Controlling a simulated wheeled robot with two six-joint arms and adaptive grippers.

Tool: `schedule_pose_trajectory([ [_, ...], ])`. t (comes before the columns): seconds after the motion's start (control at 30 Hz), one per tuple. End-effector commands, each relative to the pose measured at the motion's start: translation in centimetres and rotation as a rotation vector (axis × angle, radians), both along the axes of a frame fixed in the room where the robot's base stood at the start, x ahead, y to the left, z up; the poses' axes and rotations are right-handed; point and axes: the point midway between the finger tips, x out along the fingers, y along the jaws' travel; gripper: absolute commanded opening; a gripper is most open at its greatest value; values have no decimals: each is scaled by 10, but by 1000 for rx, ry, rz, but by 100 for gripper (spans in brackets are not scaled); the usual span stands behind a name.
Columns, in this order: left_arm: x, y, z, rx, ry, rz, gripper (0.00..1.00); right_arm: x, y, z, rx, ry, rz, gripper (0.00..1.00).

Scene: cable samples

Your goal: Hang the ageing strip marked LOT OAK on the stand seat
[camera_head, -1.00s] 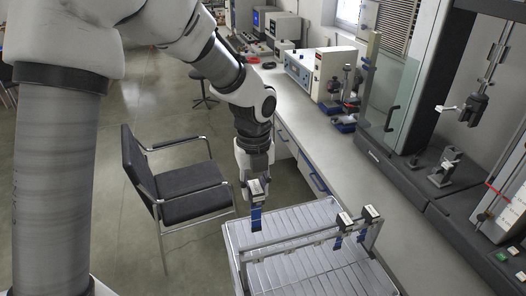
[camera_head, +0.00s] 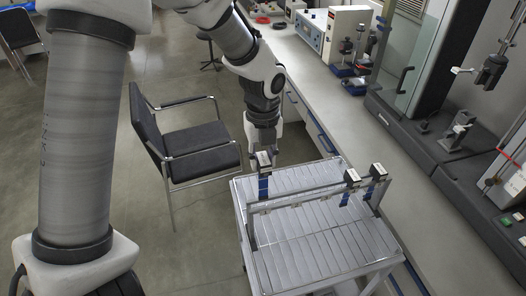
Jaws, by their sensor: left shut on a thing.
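My left gripper (camera_head: 264,150) is shut on a strip with a white-labelled dark clip at its top and a blue body (camera_head: 263,188) hanging below. The label is too small to read. It is roughly upright, at the left end of the stand's rail (camera_head: 310,197). I cannot tell whether the strip touches the rail. Two similar strips, one nearer (camera_head: 352,177) and one at the far end (camera_head: 378,172), hang on the rail's right part; their labels are also unreadable. The rail between them and the held strip looks bare. My right gripper is not in view.
The stand is on a metal-topped cart (camera_head: 330,255) beside a long bench (camera_head: 345,120). A black chair (camera_head: 200,150) stands left of the cart. Testing machines (camera_head: 460,130) line the right side. The floor at lower left is open.

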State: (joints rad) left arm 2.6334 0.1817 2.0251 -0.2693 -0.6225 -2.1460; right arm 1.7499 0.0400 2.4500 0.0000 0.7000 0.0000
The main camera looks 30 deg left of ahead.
Motion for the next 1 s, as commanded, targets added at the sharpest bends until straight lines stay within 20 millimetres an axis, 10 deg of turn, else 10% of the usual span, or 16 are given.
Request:
schedule_pose_trajectory([
  [1.0,0,0,-113,0,0,1,0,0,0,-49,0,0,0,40],
])
